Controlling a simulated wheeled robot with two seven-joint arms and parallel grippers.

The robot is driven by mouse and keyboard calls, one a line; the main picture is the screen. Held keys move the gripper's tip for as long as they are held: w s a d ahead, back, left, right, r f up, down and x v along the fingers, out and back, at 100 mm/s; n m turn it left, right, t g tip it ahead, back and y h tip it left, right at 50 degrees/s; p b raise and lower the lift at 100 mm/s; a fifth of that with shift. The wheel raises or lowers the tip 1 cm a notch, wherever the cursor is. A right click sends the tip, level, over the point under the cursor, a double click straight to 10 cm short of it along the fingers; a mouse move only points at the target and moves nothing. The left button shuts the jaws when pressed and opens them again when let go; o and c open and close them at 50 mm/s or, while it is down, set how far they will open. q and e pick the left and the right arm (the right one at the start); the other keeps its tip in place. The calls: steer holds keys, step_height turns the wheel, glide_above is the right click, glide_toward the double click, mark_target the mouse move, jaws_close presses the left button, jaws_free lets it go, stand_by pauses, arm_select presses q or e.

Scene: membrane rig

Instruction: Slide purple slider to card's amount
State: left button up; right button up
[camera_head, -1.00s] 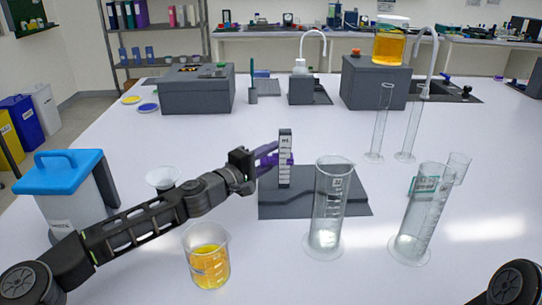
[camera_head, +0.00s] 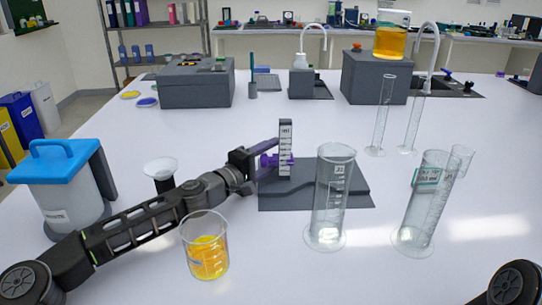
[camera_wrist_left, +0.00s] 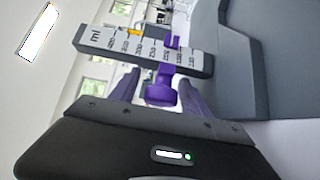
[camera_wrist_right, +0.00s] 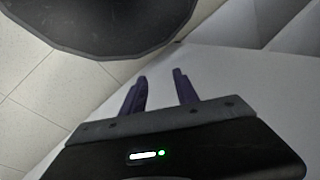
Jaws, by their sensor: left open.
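The purple slider (camera_head: 270,160) sits on an upright scale (camera_head: 286,140) marked ml, which stands on a dark grey base (camera_head: 330,196). In the left wrist view its purple knob (camera_wrist_left: 161,93) shows in front of the numbered scale (camera_wrist_left: 145,50). My left gripper (camera_head: 268,160) is open. Its purple fingers lie on either side of the knob, with gaps visible in the left wrist view (camera_wrist_left: 157,88). My right gripper (camera_wrist_right: 160,80) is open and empty.
Two tall glass cylinders, one middle (camera_head: 328,215) and one right (camera_head: 415,235), stand near the base. A beaker of yellow liquid (camera_head: 206,258) stands in front of my left arm. A blue-lidded container (camera_head: 60,190) is at left.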

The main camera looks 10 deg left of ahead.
arm_select(q)
steer(key=v, duration=0.7)
steer(key=shift+s+a+b, duration=0.2)
steer(key=shift+s+b, duration=0.15)
steer(key=shift+b, duration=0.05)
